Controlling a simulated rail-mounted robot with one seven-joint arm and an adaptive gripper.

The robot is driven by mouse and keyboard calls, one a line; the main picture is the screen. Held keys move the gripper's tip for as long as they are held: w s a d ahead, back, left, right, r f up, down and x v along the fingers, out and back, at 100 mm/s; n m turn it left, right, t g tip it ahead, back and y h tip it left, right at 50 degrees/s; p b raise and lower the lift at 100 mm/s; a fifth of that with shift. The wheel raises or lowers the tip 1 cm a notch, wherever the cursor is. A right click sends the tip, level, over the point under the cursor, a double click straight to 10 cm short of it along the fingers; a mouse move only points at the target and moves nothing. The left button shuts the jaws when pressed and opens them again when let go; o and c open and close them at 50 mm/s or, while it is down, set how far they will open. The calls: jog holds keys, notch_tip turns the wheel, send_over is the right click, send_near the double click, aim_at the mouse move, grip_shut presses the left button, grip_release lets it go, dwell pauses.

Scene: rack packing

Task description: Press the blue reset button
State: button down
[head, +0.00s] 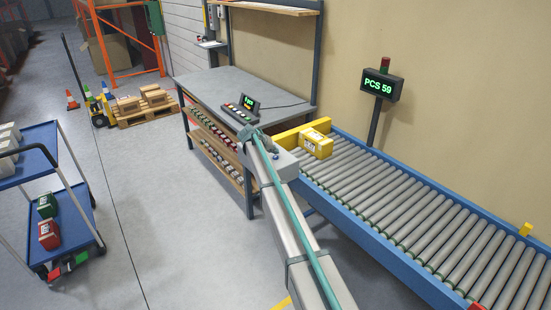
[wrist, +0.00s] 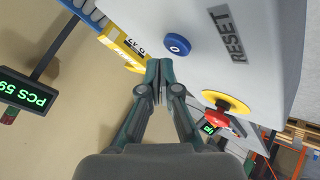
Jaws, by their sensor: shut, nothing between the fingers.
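The blue reset button (wrist: 177,44) is a round knob on a pale grey control box (wrist: 262,65), beside the printed word RESET (wrist: 228,35) in the wrist view. My gripper (wrist: 158,66) is shut and empty. Its fingertips appear just below the blue button in the wrist picture, and a gap shows between them. How far the tips are from the box face is hard to tell.
A red mushroom button on a yellow disc (wrist: 226,103) sits on the same box, right of my fingers. A yellow carton (head: 317,143) lies on the roller conveyor (head: 400,205). The grey bench (head: 205,85) carries a keypad with a green display (head: 248,103). A PCS 59 sign (head: 381,85) stands behind.

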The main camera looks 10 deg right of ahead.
aim_at(274, 157)
jog(key=shift+f, duration=0.15)
jog(key=shift+f+b, duration=0.3)
jog(key=shift+b, duration=0.15)
jog(key=shift+f+b, duration=0.4)
dwell(0.5)
jog(key=shift+r, duration=0.85)
jog(key=shift+r+p, duration=0.4)
jog(key=shift+r, duration=2.1)
